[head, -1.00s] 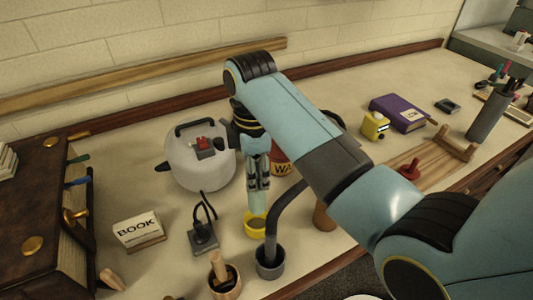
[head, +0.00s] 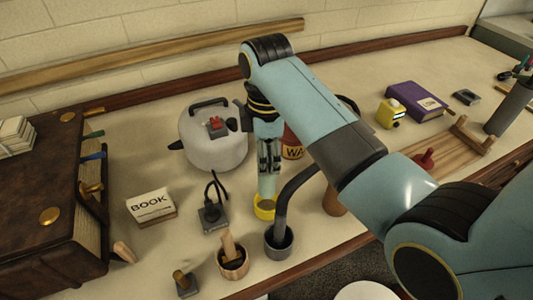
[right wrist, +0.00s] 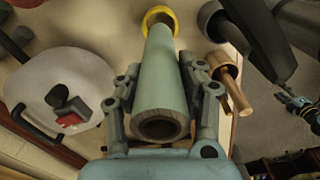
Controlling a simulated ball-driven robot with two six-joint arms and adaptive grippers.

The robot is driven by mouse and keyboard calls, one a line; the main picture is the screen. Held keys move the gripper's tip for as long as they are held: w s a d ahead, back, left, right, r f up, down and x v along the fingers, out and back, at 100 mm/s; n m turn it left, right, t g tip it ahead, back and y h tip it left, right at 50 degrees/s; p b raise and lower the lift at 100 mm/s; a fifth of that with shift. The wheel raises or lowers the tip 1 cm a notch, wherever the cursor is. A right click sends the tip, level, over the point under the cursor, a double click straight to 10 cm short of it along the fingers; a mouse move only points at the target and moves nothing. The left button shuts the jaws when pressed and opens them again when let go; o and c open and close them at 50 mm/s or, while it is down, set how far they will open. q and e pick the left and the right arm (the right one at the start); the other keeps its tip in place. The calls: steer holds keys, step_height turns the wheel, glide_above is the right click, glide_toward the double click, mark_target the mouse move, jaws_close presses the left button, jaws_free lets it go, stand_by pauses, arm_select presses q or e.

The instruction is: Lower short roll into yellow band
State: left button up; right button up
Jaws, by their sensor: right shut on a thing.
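The short roll (head: 267,185) is a pale green tube. My right gripper (head: 268,158) is shut on it and holds it roughly upright above the table. In the right wrist view the roll (right wrist: 160,85) lies between the two fingers, its hollow near end facing the camera. The yellow band (head: 264,212) stands on the table at the roll's lower end. In the right wrist view the band (right wrist: 160,13) shows around that far end. I cannot tell whether the roll's tip is inside the band or just above it. What looks like my left gripper (right wrist: 298,104) is small at the right edge.
A grey pot with a bent dark bar (head: 279,242) stands close to the band's right. A white kettle (head: 212,138) and a red can (head: 292,145) are behind. A black stand (head: 213,216) is left, a wooden cup (head: 233,264) in front. The table's front edge is near.

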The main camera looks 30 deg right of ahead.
mark_target(267, 180)
steer(key=shift+f, duration=1.5)
steer(key=shift+f+b, duration=1.3)
steer(key=shift+f, duration=1.15)
stand_by(0.5)
steer(key=o, duration=1.3)
